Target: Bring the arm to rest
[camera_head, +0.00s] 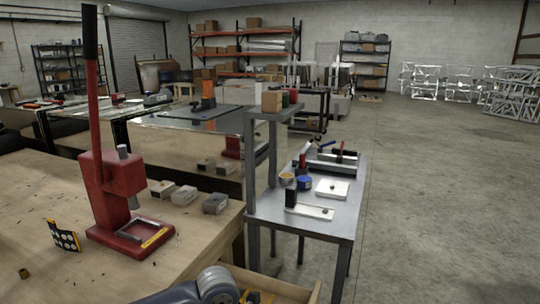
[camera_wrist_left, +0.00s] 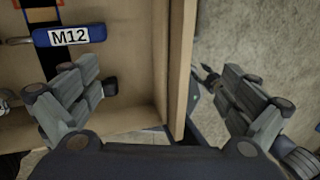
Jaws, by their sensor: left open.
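My left gripper (camera_wrist_left: 158,82) is open and empty in the left wrist view. Its two fingers stand wide apart on either side of a wooden drawer wall (camera_wrist_left: 178,50); whether they touch it, I cannot tell. Part of my left arm (camera_head: 212,287) shows at the bottom of the head view, beside the open wooden drawer (camera_head: 275,284). The fingertips are not clear there. My right gripper is in neither view.
A blue M12-labelled tool (camera_wrist_left: 70,36) lies in the drawer. A red lever press (camera_head: 115,188) and several grey blocks (camera_head: 215,203) stand on the wooden bench (camera_head: 40,195). A metal cart (camera_head: 343,222) holds tools. The concrete floor (camera_head: 445,190) at right is clear.

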